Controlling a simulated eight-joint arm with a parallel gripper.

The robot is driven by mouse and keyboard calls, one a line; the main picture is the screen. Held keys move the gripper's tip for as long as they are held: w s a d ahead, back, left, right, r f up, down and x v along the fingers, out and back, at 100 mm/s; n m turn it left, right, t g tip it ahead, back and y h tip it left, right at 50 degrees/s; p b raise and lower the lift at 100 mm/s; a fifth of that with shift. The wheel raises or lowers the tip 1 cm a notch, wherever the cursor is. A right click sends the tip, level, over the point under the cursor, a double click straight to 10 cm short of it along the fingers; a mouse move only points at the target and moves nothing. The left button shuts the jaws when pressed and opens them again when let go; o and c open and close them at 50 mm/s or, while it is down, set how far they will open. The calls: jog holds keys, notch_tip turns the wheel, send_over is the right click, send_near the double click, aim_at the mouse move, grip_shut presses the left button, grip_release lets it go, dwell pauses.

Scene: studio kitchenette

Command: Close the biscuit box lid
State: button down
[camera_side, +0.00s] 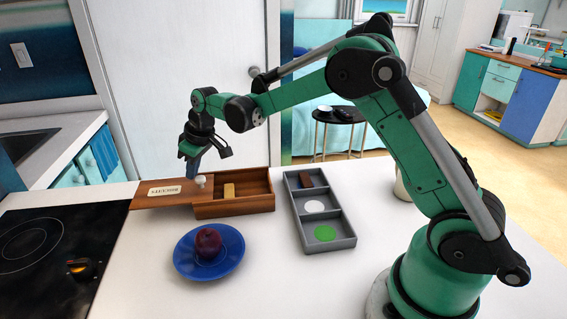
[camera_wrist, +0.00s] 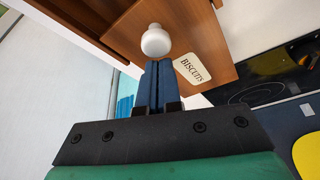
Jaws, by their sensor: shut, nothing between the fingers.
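The wooden biscuit box (camera_side: 235,208) stands on the white counter, its top partly uncovered, with a tan block (camera_side: 229,190) inside. Its wooden lid (camera_side: 150,203) is slid out to the left and bears a "BISCUITS" label (camera_side: 163,190), also seen in the wrist view (camera_wrist: 192,69). A white knob (camera_side: 200,181) stands on the lid near the box; it also shows in the wrist view (camera_wrist: 156,42). My gripper (camera_side: 192,178) is shut and empty, pointing down beside the knob on its left. In the wrist view its blue fingertips (camera_wrist: 158,66) are close to the knob; I cannot tell if they touch.
A blue plate (camera_side: 183,262) with a dark red fruit (camera_side: 208,243) lies in front of the box. A grey three-compartment tray (camera_side: 344,243) stands to its right. A black hob (camera_side: 60,270) is at the left. A pale cup (camera_side: 402,187) is partly hidden behind my arm.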

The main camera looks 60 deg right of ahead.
jog(key=s+d, duration=0.9)
jog(key=shift+s+d, duration=0.15)
jog(key=shift+s, duration=0.05)
jog(key=w, duration=0.1)
jog(key=w+a, duration=0.1)
jog(key=w+r, duration=0.1)
jog(key=w, duration=0.1)
jog(key=shift+a, duration=0.2)
jog(key=v, duration=1)
jog(key=s+a+f+m+t+h, duration=0.1)
jog(key=s+a+f+m+t, duration=0.2)
jog(key=s+a, duration=0.6)
jog(key=s, duration=0.4)
jog(key=shift+a+m, duration=0.2)
jog(key=shift+m, duration=0.1)
